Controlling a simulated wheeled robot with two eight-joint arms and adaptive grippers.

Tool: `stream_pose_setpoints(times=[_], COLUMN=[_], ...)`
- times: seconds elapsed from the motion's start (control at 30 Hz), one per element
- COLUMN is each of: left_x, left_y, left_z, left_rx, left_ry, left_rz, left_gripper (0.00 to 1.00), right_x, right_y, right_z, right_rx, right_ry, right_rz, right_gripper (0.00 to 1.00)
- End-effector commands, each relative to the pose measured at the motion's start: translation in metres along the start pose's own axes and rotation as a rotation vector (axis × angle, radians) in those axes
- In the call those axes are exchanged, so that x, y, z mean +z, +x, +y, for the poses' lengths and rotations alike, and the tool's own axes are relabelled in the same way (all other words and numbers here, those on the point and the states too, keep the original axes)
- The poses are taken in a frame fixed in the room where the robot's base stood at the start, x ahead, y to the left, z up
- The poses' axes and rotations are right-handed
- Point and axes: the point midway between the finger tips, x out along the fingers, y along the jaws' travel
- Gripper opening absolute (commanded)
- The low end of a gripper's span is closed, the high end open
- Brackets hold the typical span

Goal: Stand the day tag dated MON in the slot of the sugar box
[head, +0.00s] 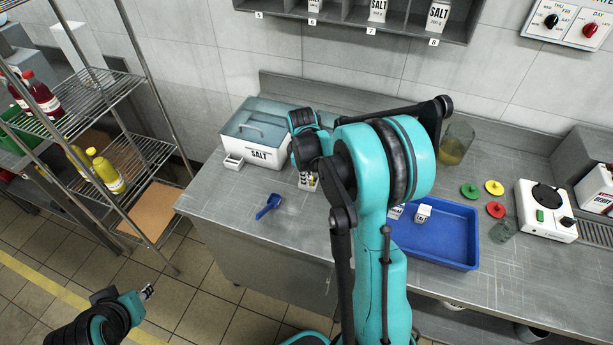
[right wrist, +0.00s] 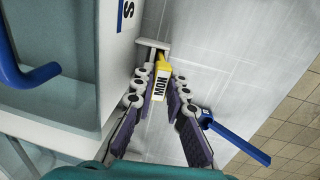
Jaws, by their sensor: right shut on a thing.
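The MON day tag, yellow with a white lettered face, is between the fingertips of my right gripper (right wrist: 158,82); its face (right wrist: 161,86) shows in the right wrist view. The tag reaches the small white slot holder (right wrist: 153,43) at the front of a white box (right wrist: 116,35) whose label starts with S. I cannot tell whether its end is inside the slot. In the head view my right arm hides most of that box, and the holder (head: 304,181) shows just beside the gripper. My left gripper (head: 148,292) hangs over the floor, too small to read.
A box labelled SALT (head: 255,157) stands left on the counter, with its own small white holder (head: 233,162).

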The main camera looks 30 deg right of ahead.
Motion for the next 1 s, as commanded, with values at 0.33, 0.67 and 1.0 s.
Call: stream_pose_setpoints(times=[0.33,0.67,1.0], left_x=[0.001,0.0027,0.0027], left_y=[0.0014,0.0038,0.0038], left_z=[0.0,0.0,0.0], left_rx=[0.0,0.0,0.0], left_ry=[0.0,0.0,0.0], left_rz=[0.0,0.0,0.0], left_gripper=[0.31,0.31,0.31], right_x=[0.0001,0.0002,0.0001], right_y=[0.0019,0.0054,0.0055], right_z=[-0.0017,-0.0046,-0.0046], right_rx=[-0.002,-0.004,-0.004], right_ry=[0.0,-0.001,-0.001], right_rz=[0.0,0.0,0.0], right_gripper=[0.0,0.0,0.38])
